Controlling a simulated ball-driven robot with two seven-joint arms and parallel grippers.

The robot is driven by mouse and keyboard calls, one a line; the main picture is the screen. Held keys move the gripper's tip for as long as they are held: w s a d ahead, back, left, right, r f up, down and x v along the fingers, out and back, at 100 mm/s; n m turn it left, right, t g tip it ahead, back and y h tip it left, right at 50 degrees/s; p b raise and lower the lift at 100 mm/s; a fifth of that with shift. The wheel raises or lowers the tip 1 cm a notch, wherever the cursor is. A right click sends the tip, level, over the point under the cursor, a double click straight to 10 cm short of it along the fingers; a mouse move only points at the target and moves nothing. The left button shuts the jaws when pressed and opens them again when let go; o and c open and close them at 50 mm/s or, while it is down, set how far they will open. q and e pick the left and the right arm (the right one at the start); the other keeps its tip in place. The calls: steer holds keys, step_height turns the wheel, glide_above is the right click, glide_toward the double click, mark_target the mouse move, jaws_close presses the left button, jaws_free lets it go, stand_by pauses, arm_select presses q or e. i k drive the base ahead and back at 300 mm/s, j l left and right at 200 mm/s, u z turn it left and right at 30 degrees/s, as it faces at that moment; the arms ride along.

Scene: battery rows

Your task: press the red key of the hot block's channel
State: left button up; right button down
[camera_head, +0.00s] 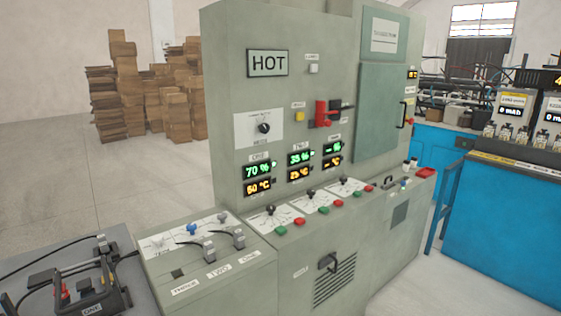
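A grey-green cabinet (228,60) with a HOT sign (267,63) fills the middle. Its left display pair (258,178) reads 70 % and 60 °C. The middle pair (299,166) reads about 35 % and twenty-odd °C. The right pair (333,155) shows dashes. On the sloping ledge below, each channel has a green and a red key: left red key (299,222), middle red key (338,205), right red key (369,188). Neither gripper is in view.
A lower console (208,275) with plugs and cables adjoins the cabinet's left. A grey table (125,240) holds the black block. A blue bench (500,230) stands right and stacked boxes (150,95) stand behind left. Floor shows right of the cabinet.

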mark_target(299, 221)
steer(key=i+l+u, duration=0.1)
steer(key=u, duration=0.3)
steer(key=i+l+u, duration=0.1)
steer(key=l+u, duration=0.2)
steer(key=u, duration=0.15)
steer(key=i+l+u, duration=0.1)
steer(key=l, duration=0.6)
steer(key=i+l+u, duration=0.15)
steer(key=l, duration=0.55)
steer(key=i+l+u, duration=0.1)
steer(key=l, duration=0.6)
